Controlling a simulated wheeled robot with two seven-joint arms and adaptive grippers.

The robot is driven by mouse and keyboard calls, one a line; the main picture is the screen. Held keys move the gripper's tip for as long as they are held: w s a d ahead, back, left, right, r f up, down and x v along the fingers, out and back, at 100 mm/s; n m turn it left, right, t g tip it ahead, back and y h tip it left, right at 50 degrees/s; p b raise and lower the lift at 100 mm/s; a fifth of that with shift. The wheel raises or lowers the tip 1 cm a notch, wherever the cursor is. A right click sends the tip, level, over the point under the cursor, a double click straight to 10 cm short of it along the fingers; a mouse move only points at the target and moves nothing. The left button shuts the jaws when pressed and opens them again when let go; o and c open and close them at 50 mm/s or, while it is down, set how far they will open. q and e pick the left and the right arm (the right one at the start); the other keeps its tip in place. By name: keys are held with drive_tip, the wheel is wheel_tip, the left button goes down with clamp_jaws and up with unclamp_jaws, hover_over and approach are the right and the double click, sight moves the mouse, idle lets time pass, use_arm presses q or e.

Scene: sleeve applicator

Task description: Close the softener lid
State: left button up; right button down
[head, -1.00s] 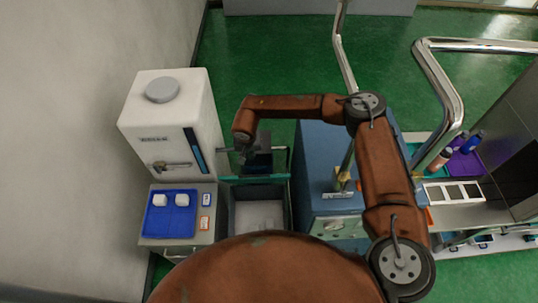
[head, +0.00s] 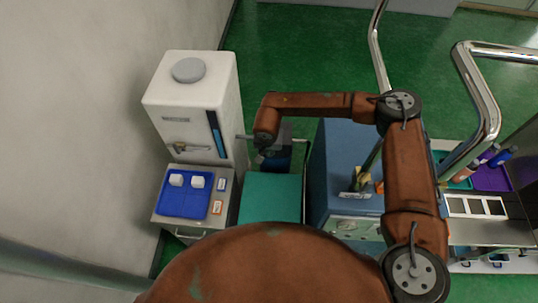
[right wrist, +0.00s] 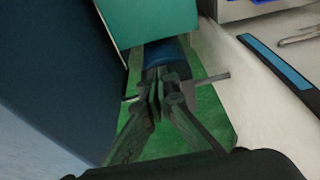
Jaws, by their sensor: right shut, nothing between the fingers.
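The softener lid (head: 272,197) is a flat teal panel in the head view, between the white dispenser and the blue cabinet. It lies over the opening of the bin below; whether it is fully seated cannot be told. The lid also shows at the top of the right wrist view (right wrist: 158,20). My right gripper (head: 262,157) is just beyond the lid's far edge, with its fingers together and empty. In the right wrist view the closed fingers (right wrist: 156,76) point toward a dark blue part under the lid edge; contact cannot be told. My left gripper is out of view.
The white dispenser (head: 195,95) with a grey round cap stands left. A blue tray (head: 186,205) with white cubes sits in front of it. The blue cabinet (head: 340,150) stands close on the right. Green floor is open at the back.

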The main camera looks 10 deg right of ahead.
drive_tip(key=s+a+b, duration=0.2)
drive_tip(key=s+b, duration=0.2)
drive_tip(key=s, duration=0.5)
drive_tip(key=shift+a, duration=0.2)
drive_tip(key=shift+s, duration=0.1)
